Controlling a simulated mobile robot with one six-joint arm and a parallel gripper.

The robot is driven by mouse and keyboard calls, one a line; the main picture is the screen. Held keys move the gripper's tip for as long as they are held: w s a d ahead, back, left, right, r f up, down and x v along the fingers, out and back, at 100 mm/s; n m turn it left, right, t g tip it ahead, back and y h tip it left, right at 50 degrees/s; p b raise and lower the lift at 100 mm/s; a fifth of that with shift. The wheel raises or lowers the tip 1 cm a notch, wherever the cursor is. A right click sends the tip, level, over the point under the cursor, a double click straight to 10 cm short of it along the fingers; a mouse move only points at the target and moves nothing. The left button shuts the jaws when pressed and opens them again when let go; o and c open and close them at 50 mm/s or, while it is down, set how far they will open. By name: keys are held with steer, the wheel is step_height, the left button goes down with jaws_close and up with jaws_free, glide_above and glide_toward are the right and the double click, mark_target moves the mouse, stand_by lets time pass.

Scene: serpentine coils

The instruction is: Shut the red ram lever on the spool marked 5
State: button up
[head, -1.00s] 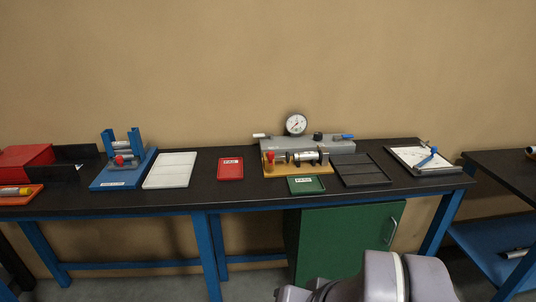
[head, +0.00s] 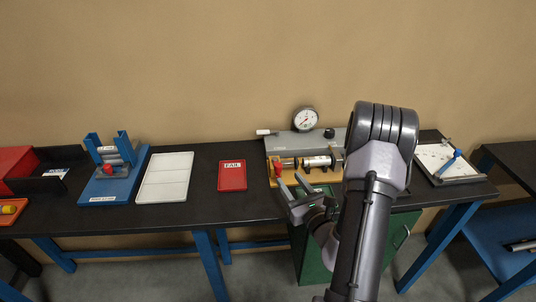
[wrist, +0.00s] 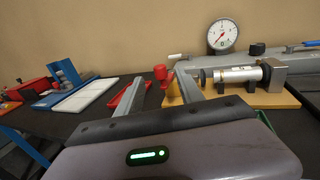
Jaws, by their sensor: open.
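The silver spool (head: 317,161) lies on its side in a holder on a yellow-brown base (head: 273,173). It also shows in the wrist view (wrist: 236,74), with a small label too small to read. The red lever knob (head: 277,165) stands upright at the left end of the base; the wrist view shows it (wrist: 160,72) too, between the finger lines and beyond them. My gripper (head: 291,182) is open and empty, in front of the base's left end and apart from the knob. The wrist view shows both fingers (wrist: 161,77) spread wide.
A grey manifold with a round gauge (head: 305,119) stands behind the base. A red FAIL tray (head: 232,176) and a white tray (head: 165,177) lie to the left. A blue fixture (head: 113,170) stands farther left.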

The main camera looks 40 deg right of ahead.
mark_target(277, 163)
steer(key=x, duration=1.1)
steer(key=shift+w, duration=0.3)
jaws_close()
stand_by(0.7)
